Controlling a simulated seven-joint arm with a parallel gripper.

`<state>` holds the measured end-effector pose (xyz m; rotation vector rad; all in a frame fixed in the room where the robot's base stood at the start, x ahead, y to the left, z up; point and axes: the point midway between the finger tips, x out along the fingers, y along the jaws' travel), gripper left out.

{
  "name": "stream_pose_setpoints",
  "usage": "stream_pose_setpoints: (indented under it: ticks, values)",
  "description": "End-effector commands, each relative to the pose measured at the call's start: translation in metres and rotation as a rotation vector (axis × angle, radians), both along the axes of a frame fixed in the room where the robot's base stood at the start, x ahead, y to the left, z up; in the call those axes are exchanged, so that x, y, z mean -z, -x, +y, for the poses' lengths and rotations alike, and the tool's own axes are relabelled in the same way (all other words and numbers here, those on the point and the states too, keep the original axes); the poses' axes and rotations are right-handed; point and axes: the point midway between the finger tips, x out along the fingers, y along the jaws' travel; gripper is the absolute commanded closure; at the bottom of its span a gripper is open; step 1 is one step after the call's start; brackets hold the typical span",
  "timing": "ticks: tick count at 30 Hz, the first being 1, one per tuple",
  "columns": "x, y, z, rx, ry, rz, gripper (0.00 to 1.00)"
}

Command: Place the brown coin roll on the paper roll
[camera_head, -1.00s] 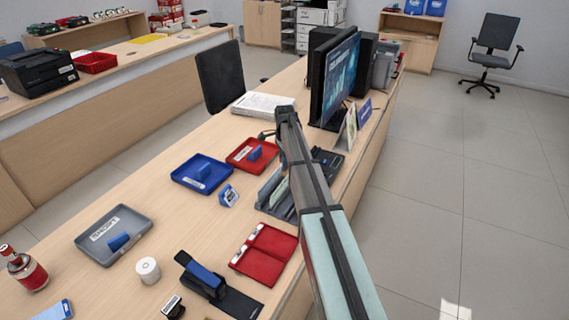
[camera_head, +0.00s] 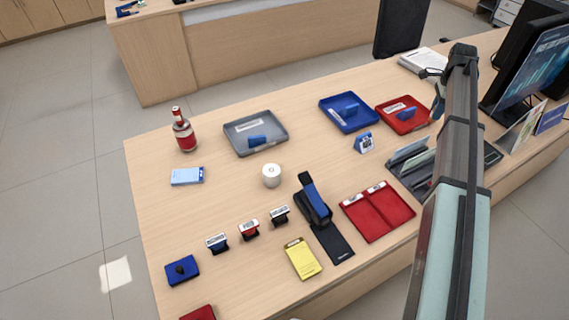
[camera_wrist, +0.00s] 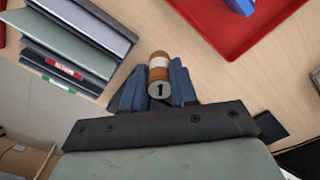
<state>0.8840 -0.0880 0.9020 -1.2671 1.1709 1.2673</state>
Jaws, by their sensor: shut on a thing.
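The brown coin roll (camera_wrist: 159,62) has a white band and a grey end face, and it sits between the fingers in the wrist view. My gripper (camera_wrist: 157,82) is shut on it. In the head view my gripper (camera_head: 438,104) is at the right, by the red tray, mostly hidden by my arm. The coin roll cannot be made out there. The paper roll (camera_head: 271,176) is a short white cylinder standing upright near the middle of the counter. It is well to the left of my gripper, with clear space around it.
A small blue-white device (camera_head: 365,143) and a black-blue stapler-like thing (camera_head: 313,199) are nearby. A red bottle (camera_head: 184,133) stands left. The file holder (camera_wrist: 75,35) is close to my gripper.

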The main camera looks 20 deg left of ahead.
Motion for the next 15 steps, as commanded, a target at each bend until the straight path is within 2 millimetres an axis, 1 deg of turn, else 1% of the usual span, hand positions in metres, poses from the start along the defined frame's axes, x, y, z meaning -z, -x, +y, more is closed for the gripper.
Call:
stream_pose_setpoints:
  ticks: [1, 8, 9, 11, 12, 14, 15]
  values:
    - [0.000, -0.002, 0.017, -0.020, 0.000, 0.000, 1.00]
    - [-0.008, -0.005, 0.104, -0.125, 0.000, 0.000, 1.00]
    - [-0.009, -0.004, 0.120, -0.143, 0.000, 0.000, 1.00]
    - [-0.012, -0.003, 0.143, -0.171, 0.000, 0.000, 1.00]
    - [-0.014, -0.001, 0.158, -0.189, 0.000, 0.000, 1.00]
    - [-0.016, 0.002, 0.181, -0.217, 0.000, -0.001, 1.00]
    - [-0.018, 0.005, 0.196, -0.235, 0.000, -0.001, 1.00]
